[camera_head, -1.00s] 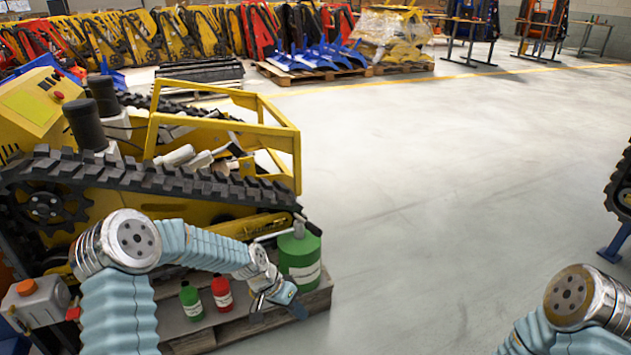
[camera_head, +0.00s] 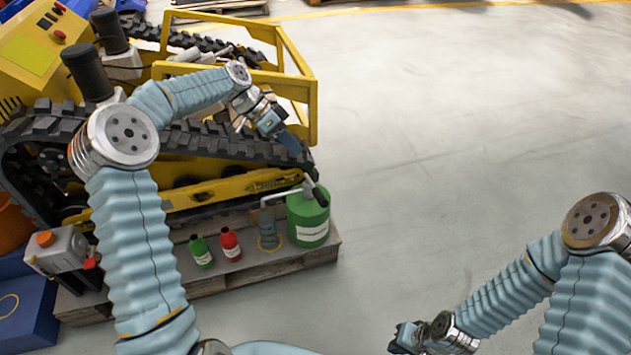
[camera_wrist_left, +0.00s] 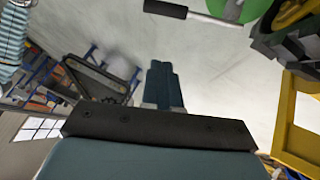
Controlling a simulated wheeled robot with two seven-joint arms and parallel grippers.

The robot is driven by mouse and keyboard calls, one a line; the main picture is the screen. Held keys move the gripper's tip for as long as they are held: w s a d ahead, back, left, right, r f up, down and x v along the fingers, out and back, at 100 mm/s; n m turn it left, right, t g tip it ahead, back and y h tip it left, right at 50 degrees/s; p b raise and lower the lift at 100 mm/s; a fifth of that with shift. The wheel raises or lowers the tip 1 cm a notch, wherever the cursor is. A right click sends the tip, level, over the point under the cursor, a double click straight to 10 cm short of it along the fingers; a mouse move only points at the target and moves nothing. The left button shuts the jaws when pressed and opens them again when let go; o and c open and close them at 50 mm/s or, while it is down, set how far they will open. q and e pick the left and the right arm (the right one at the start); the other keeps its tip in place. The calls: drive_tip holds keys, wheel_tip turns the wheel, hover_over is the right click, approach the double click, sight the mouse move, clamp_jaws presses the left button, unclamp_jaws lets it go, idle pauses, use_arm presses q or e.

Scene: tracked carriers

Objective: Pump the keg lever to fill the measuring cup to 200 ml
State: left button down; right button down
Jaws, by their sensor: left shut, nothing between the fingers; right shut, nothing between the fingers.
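The green keg (camera_head: 308,222) stands on the pallet's right end. Its lever (camera_head: 318,194) has a black grip and slants at the keg's top. My right gripper (camera_head: 398,342) is shut and empty, low over open floor.
A green bottle (camera_head: 201,252) and a red bottle (camera_head: 230,245) stand left of the cup on the wooden pallet (camera_head: 225,280). The yellow tracked carrier (camera_head: 215,195) rises directly behind. A grey canister (camera_head: 60,248) is at left. The floor right of the pallet is clear.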

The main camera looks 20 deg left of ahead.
use_arm(q)
hover_over(315, 194)
drive_tip(key=w, duration=0.2)
drive_tip(key=f, duration=0.8)
drive_tip(key=shift+s+f+p, duration=0.1)
drive_tip(key=shift+s+p, duration=0.15)
drive_tip(key=shift+p, duration=0.05)
drive_tip(key=shift+s+f, duration=0.3)
drive_tip(key=shift+f, duration=0.25)
drive_tip(key=shift+s+f, duration=0.25)
drive_tip(key=shift+f, duration=0.3)
drive_tip(key=shift+s+f, duration=0.2)
drive_tip(key=shift+f, duration=0.35)
